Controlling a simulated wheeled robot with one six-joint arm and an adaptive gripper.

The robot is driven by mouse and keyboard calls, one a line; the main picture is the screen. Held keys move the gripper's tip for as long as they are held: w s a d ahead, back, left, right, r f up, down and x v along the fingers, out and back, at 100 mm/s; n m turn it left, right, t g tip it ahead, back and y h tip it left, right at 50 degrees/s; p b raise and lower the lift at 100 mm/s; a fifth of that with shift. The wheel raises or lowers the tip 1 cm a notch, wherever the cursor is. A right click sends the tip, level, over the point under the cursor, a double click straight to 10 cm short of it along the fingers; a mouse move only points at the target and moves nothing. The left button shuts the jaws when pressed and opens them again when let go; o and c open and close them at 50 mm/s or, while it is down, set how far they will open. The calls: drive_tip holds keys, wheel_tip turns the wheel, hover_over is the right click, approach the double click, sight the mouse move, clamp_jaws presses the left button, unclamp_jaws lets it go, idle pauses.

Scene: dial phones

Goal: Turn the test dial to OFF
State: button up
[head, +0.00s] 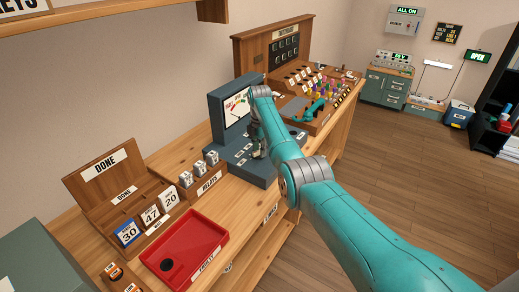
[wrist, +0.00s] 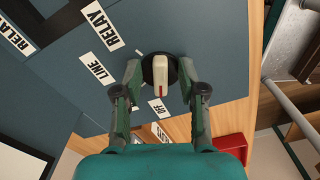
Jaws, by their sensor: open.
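The test dial (wrist: 160,66) is a cream bar knob on a round black base, on a blue-grey panel. A red mark on the knob's lower end points down in the wrist view, towards the OFF label (wrist: 158,107); exact alignment is hard to tell. A LINE label (wrist: 96,68) and a RELAY label (wrist: 102,30) lie to the left. My gripper (wrist: 160,73) is open, with one finger on each side of the knob; contact is unclear. In the head view my gripper (head: 258,146) is over the blue-grey tester (head: 221,118), and the dial is hidden there.
A red FAULTY tray (head: 205,232) and a wooden DONE rack (head: 108,190) with numbered blocks stand at the near left of the bench. A small wooden RELAYS box (head: 208,185) is beside the tester. A wooden board (head: 270,50) with a parts tray is behind it.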

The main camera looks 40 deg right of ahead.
wheel_tip(320, 180, up, 12)
idle(0.5)
idle(0.5)
